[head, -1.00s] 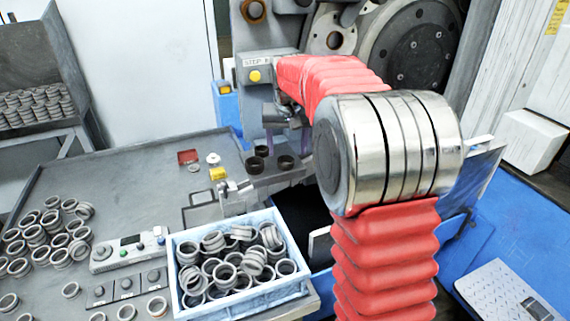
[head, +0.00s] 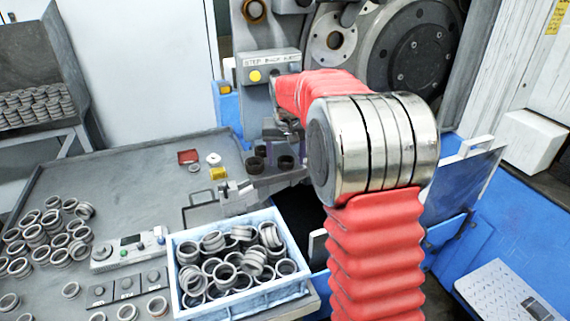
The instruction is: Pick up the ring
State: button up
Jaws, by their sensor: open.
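Two dark rings stand upright on a small ledge at the front of the machine: one at the left (head: 255,165) and one at the right (head: 285,163). A third dark ring shape (head: 261,151) is just behind the left one. My gripper (head: 290,130) is open, at the end of my red-sleeved arm, above and close to the right ring. Its fingers are small and partly hidden here, so I cannot tell how far apart they are from that ring. Many grey metal rings lie piled in a pale blue crate (head: 177,275); others (head: 48,240) lie loose on the table.
The grey table (head: 135,185) carries a control box (head: 128,248), a button panel (head: 127,286), a yellow block (head: 218,173) and a red tray (head: 188,157). The grinder with its large wheel (head: 415,60) rises behind my arm. A metal fixture (head: 235,192) stands between crate and ledge.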

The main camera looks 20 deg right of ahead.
jog(key=c, duration=1.2)
